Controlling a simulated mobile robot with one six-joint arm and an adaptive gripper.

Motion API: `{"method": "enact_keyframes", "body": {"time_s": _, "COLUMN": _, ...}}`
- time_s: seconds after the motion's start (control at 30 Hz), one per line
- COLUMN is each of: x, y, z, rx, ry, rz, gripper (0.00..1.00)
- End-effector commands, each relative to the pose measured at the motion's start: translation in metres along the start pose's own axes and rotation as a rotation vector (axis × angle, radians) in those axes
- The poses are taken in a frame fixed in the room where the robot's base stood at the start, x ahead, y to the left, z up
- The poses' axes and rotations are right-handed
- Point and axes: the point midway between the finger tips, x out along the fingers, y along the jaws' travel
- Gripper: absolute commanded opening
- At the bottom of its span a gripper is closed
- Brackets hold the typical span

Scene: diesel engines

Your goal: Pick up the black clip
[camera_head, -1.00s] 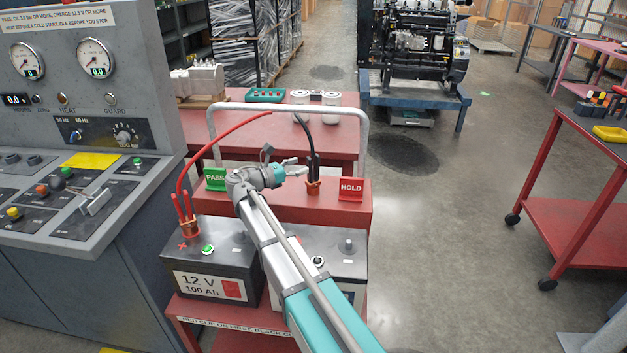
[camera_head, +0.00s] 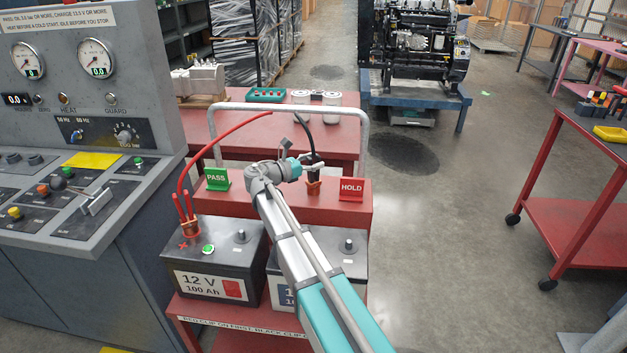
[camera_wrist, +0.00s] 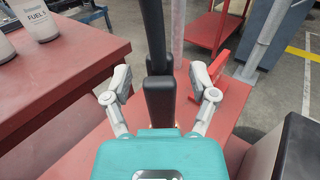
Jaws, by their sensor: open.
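The black clip stands upright on the red shelf behind the batteries, its copper-coloured jaws (camera_head: 313,187) at the bottom and a black cable running up from it. In the wrist view its black handles (camera_wrist: 160,97) stand between my fingers, with a gap on each side. My gripper (camera_head: 313,164) is open at the height of the handles, and it also shows in the wrist view (camera_wrist: 160,84). My fingers partly hide the handles in the head view. The clip's jaws are hidden in the wrist view.
The green PASS sign (camera_head: 217,179) stands left and the red HOLD sign (camera_head: 351,189) right of the clip. A grey tube frame (camera_head: 363,140) arches over the shelf. A red clip (camera_head: 190,228) sits on the left battery (camera_head: 205,262). A control console (camera_head: 110,200) stands at left.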

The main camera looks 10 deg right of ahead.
Motion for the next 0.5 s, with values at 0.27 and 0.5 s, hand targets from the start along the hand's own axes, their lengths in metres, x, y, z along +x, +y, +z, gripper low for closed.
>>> {"method": "enact_keyframes", "body": {"time_s": 0.27, "x": 0.0003, "y": -0.0002, "z": 0.0000, "rx": 0.000, "ry": 0.000, "rz": -0.001, "gripper": 0.61}}
{"method": "enact_keyframes", "body": {"time_s": 0.5, "x": 0.0006, "y": -0.0003, "z": 0.0000, "rx": 0.000, "ry": 0.000, "rz": -0.001, "gripper": 0.17}}
